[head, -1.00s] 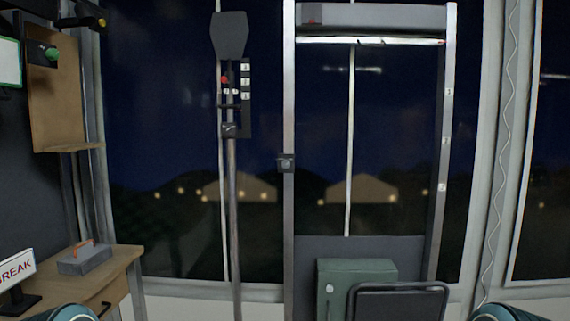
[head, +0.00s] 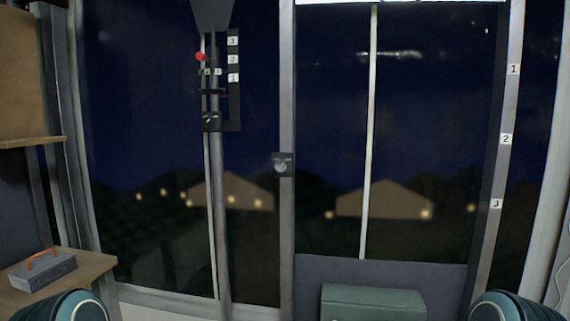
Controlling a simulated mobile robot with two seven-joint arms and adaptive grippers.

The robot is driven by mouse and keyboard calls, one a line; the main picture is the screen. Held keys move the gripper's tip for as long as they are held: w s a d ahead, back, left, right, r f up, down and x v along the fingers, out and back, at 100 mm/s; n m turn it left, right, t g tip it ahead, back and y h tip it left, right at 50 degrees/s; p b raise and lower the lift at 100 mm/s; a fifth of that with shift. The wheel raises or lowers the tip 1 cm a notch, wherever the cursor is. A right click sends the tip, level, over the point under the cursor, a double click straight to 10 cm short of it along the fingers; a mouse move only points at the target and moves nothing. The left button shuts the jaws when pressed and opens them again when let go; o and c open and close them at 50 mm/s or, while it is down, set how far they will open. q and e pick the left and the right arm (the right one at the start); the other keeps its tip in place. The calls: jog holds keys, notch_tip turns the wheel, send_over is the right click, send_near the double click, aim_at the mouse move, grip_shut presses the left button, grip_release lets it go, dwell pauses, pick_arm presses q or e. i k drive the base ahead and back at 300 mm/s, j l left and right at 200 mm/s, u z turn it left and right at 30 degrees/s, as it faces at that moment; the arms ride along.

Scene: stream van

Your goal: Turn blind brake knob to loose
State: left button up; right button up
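A knob (head: 281,166) on a small dark square plate sits on the grey upright post left of the blind frame; it is likely the blind brake knob. Its setting is too small to read. The blind frame's right post (head: 507,139) carries labels 1, 2 and 3 from top to bottom. A pale bar (head: 400,2) crosses the top of the frame. Only rounded teal parts of my arms show at the bottom left and bottom right corners. Neither gripper is in view.
A dark pole stand (head: 218,200) with a red knob and numbered labels stands left of the post. A green box (head: 373,303) is low in front of the frame. A grey case with an orange handle (head: 43,272) lies on the wooden desk (head: 92,265) at left.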

aim_at(280, 166)
jog(key=i+l+u, duration=0.2)
jog(key=i+l, duration=0.5)
jog(key=l, duration=0.15)
